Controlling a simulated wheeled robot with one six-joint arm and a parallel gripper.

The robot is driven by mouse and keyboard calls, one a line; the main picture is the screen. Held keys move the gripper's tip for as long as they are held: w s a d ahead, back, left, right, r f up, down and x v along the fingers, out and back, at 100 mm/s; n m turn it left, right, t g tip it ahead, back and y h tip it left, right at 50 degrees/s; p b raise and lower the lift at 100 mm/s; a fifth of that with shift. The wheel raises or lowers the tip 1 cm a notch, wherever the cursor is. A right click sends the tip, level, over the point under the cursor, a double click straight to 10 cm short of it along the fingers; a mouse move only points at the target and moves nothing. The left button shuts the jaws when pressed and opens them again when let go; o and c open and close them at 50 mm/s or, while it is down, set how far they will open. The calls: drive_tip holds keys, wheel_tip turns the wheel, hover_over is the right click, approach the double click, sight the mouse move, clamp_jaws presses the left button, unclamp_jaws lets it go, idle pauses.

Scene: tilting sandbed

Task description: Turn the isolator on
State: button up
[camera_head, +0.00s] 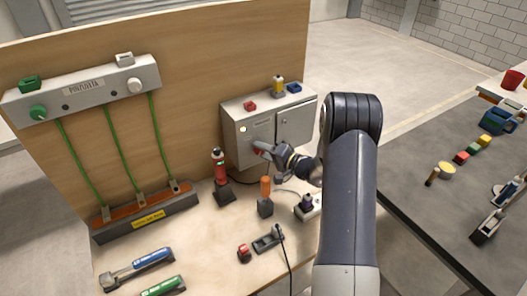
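A grey cabinet (233,118) stands on the bench against the wooden board. Its front has a small round white lamp or button (243,129) at the upper left and a door at the right. A small red part (258,152), perhaps the isolator's handle, shows low on the front. My gripper (260,148) is at that red part, reaching in from the right. It hides most of the part, and I cannot tell whether the fingers are closed on it. The handle's position cannot be read.
A red and black tool (219,165) stands left of the cabinet, and an orange-handled tool (265,190) in front. A panel with green cables (85,88) hangs at left. A dark table (415,145) stands right.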

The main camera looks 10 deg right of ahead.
drive_tip(key=o, duration=0.3)
drive_tip(key=shift+o, duration=0.2)
drive_tip(key=b+v, duration=0.3)
drive_tip(key=v, duration=0.8)
drive_tip(key=shift+w, duration=0.15)
drive_tip(key=p+x, duration=0.3)
drive_tip(key=x, duration=0.7)
drive_tip(key=shift+w+a, duration=0.25)
drive_tip(key=shift+a, duration=0.05)
drive_tip(key=shift+f, duration=0.1)
